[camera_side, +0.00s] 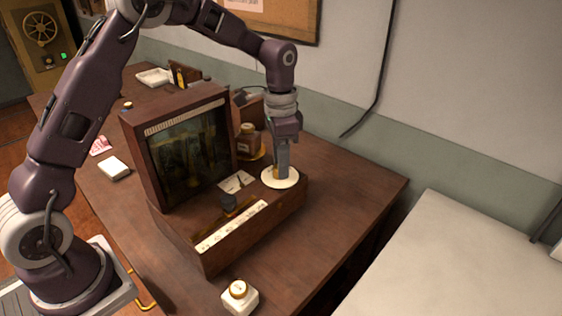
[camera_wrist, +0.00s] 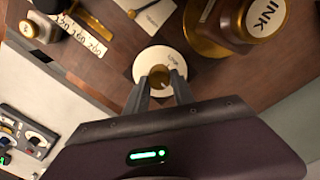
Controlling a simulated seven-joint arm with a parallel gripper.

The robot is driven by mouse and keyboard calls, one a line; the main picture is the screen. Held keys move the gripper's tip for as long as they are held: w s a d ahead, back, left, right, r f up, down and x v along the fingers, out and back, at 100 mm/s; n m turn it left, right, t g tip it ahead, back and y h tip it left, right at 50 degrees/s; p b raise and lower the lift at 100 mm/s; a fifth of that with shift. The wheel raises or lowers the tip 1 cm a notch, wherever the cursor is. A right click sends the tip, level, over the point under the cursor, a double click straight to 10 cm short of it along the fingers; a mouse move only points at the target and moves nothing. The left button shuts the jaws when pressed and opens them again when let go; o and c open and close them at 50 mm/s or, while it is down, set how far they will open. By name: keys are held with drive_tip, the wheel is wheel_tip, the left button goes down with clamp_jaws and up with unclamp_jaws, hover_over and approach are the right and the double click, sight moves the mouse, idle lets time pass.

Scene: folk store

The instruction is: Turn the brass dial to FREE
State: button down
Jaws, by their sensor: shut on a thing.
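The brass dial (camera_wrist: 159,77) sits at the middle of a round cream plate (camera_wrist: 147,60) in the wrist view. In the side view the cream plate (camera_side: 270,178) is on the right end of the wooden box top. My gripper (camera_wrist: 161,84) points down at the plate, its two fingers on either side of the dial and shut on it. It also shows in the side view (camera_side: 282,170), where its fingers hide the dial. Some lettering is on the plate beside the dial, too small to read for sure. I cannot tell which mark the dial points to.
The wooden box (camera_side: 240,235) carries an upright framed dark panel (camera_side: 188,150), a dark knob (camera_side: 228,202) and a lettered white strip (camera_side: 232,228). An ink bottle (camera_side: 247,142) stands close behind my gripper. The table's right side is clear.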

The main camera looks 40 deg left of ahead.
drive_tip(key=c, duration=1.1)
unclamp_jaws()
wheel_tip(320, 180, up, 7)
drive_tip(key=shift+a+r, duration=0.1)
wheel_tip(320, 180, up, 4)
hover_over(271, 182)
drive_tip(key=s+r+n+t, duration=0.3)
drive_tip(key=s+r, duration=0.3)
drive_tip(key=s, duration=0.4)
drive_tip(key=s+n+t, duration=0.1)
drive_tip(key=s, duration=0.4)
drive_tip(key=s+f+n+t, duration=0.1)
drive_tip(key=s, duration=0.5)
drive_tip(key=s+f+n, duration=0.1)
drive_tip(key=s, duration=0.4)
drive_tip(key=shift+s+n+t, duration=0.35)
drive_tip(key=shift+n+t, duration=0.05)
